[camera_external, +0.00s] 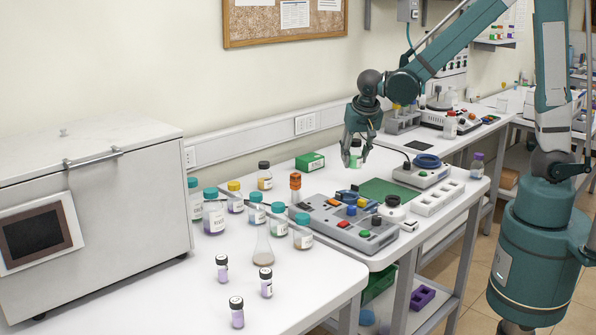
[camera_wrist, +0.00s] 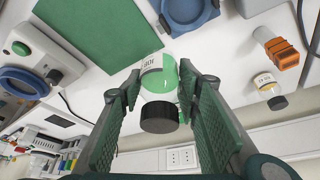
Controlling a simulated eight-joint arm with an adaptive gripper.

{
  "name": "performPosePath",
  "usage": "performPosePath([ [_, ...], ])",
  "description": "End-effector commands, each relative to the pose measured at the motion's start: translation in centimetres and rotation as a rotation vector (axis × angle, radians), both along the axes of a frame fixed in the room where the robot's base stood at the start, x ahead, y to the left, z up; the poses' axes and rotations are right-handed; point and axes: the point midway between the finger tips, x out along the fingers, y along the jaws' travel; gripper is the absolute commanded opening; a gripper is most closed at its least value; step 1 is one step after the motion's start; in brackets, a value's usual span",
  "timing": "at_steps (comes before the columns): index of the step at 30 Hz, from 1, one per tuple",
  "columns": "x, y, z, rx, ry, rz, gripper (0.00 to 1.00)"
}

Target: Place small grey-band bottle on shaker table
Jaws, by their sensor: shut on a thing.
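My gripper (camera_external: 357,150) is over the far bench, with its fingers pointing down. It is shut on a small bottle (camera_external: 355,158) with a dark cap. In the wrist view the bottle (camera_wrist: 158,92) sits between the finger pads, with a white label and pale green contents. A grey band on it is not clear. A white device with a round blue ring on top (camera_external: 427,161) stands right of the gripper and may be the shaker table. That device also shows in the wrist view (camera_wrist: 22,80), at the left.
A grey console with coloured knobs (camera_external: 345,225) is at the front. Several bottles crowd the near bench.

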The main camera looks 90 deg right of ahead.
Motion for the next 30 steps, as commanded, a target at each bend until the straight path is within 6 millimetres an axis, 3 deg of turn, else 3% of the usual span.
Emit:
performPosePath([
  [15,6.5,10.6,0.1,0.0,0.0,0.171,0.18],
  [30,10.8,21.9,0.1,0.0,0.001,0.332,0.18],
])
